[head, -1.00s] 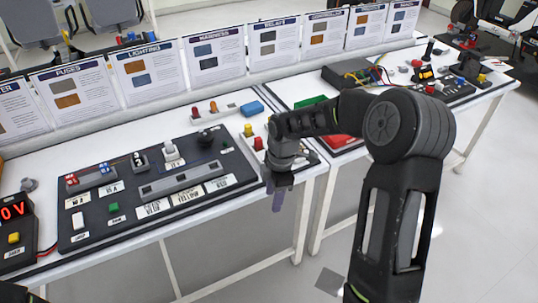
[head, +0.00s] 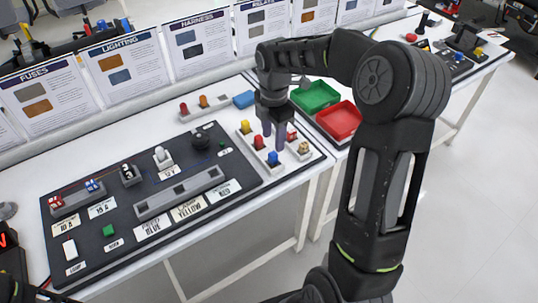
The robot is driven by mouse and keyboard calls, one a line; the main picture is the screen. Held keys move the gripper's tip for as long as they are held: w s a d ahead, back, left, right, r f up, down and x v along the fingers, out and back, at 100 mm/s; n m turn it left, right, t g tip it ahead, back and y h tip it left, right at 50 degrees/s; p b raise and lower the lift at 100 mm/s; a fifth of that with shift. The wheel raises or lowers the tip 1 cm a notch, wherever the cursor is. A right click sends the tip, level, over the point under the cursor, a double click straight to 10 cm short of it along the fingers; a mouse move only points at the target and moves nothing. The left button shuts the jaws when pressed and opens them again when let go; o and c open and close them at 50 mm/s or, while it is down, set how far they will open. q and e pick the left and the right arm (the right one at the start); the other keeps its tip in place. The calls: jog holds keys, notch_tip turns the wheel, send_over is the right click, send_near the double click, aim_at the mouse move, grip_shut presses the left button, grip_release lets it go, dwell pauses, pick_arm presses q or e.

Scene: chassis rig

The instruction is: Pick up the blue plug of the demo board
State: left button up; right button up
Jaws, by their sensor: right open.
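The demo board (head: 160,205) is a dark panel on the white table, with fuses, switches, a knob and a long grey bar. To its right, a pale holder (head: 284,168) carries several coloured plugs. The blue plug (head: 273,159) stands upright at the holder's front, right of a red plug (head: 259,143) and a yellow plug (head: 245,127). My right gripper (head: 274,138) points down over the holder, just behind the blue plug in the picture. It is open and empty. Whether its fingertips touch any plug cannot be told.
A tan plug (head: 303,148) stands at the holder's right. A green tray (head: 315,96) and a red tray (head: 339,119) lie to the right. A blue block (head: 243,99) lies behind the holder. Upright cards such as the fuses card (head: 45,100) line the back.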

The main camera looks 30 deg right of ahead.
aim_at(273, 154)
jog(key=shift+f, duration=1.35)
notch_tip(273, 154, down, 5)
jog(key=shift+s+f+p, duration=0.1)
jog(key=shift+s+p, duration=0.05)
jog(key=shift+p, duration=0.4)
jog(key=shift+a, duration=0.1)
jog(key=shift+c, duration=0.4)
grip_shut()
